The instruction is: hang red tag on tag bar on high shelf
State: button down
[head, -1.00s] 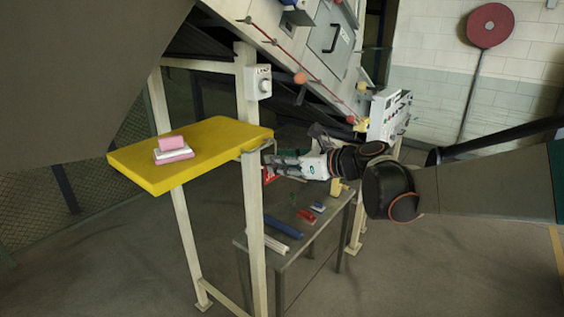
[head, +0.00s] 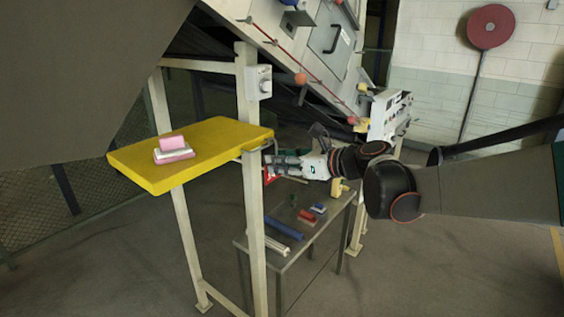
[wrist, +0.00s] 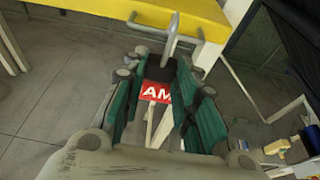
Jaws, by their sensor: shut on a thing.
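The red tag (wrist: 155,92) with white letters "AM" shows between the green finger pads of my gripper (wrist: 165,85) in the wrist view, with a dark piece at its upper end. My gripper is shut on the tag. In the head view, my gripper (head: 272,165) is beside the right end of the yellow high shelf (head: 205,150), with a bit of the red tag (head: 267,176) below it. The tag bar (wrist: 173,35) is a bent metal bar on the yellow shelf's edge (wrist: 130,12), right at my fingertips. I cannot tell whether the tag touches it.
A pale frame post (head: 253,200) stands close to my gripper. A pink and white stack (head: 173,150) lies on the shelf. Below is a low table (head: 290,255) with blue, white and red items. A sloped machine (head: 300,50) is above and behind.

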jog(key=shift+w+a, duration=0.1)
jog(key=shift+a, duration=0.05)
jog(key=shift+w+a+b, duration=0.3)
jog(key=shift+w+a, duration=0.65)
jog(key=shift+a, duration=0.2)
jog(key=shift+f+b, duration=0.95)
jog(key=shift+f, duration=0.3)
jog(key=c, duration=1.2)
grip_release()
jog(key=shift+o, duration=0.6)
